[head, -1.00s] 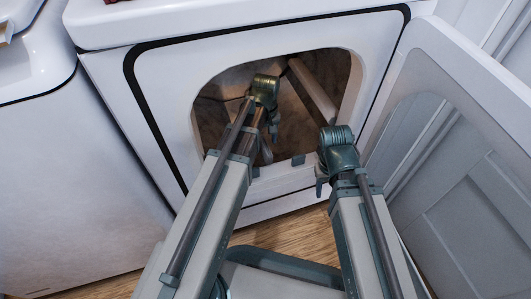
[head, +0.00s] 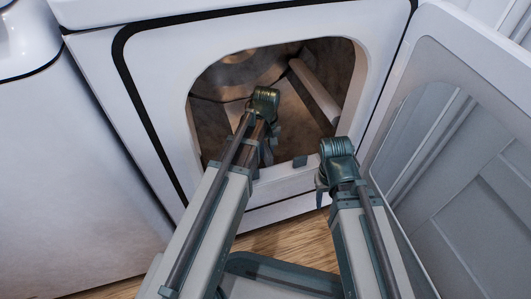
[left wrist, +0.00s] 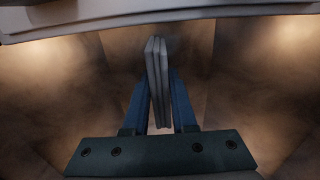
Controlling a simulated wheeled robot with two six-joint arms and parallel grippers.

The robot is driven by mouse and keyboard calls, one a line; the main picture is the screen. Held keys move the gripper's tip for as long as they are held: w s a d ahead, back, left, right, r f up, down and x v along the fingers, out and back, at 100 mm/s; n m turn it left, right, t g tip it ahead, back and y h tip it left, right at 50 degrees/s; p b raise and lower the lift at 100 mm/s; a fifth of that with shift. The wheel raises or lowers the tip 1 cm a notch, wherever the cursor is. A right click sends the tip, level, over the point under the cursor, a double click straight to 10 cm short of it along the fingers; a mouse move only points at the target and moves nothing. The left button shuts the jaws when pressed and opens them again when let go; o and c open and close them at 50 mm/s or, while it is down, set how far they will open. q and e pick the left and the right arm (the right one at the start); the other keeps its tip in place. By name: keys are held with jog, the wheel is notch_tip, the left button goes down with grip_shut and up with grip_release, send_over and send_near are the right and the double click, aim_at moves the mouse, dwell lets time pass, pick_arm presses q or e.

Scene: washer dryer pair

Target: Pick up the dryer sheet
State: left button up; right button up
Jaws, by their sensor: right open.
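A pale grey, flat, layered piece, which looks like the dryer sheet (left wrist: 157,80), stands on edge between the blue fingers of my left gripper (left wrist: 159,85) in the left wrist view. The fingertips appear to press on both its faces. In the head view, my left gripper (head: 267,150) is inside the dryer opening, low near the front lip, and its own arm hides much of the fingers. The sheet cannot be made out clearly there. My right gripper (head: 322,188) is open and empty, outside the dryer by the right of the opening's lower edge.
The white dryer (head: 155,75) has its door (head: 450,60) swung open to the right, close to my right arm. A pale bar (head: 315,92) runs inside the brown drum. A white machine (head: 60,160) stands to the left. Wooden floor (head: 285,237) shows below.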

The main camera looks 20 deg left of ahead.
aim_at(266, 147)
pick_arm(q)
grip_shut()
jog(key=shift+r, duration=0.15)
notch_tip(266, 147, up, 10)
jog(key=p, duration=1)
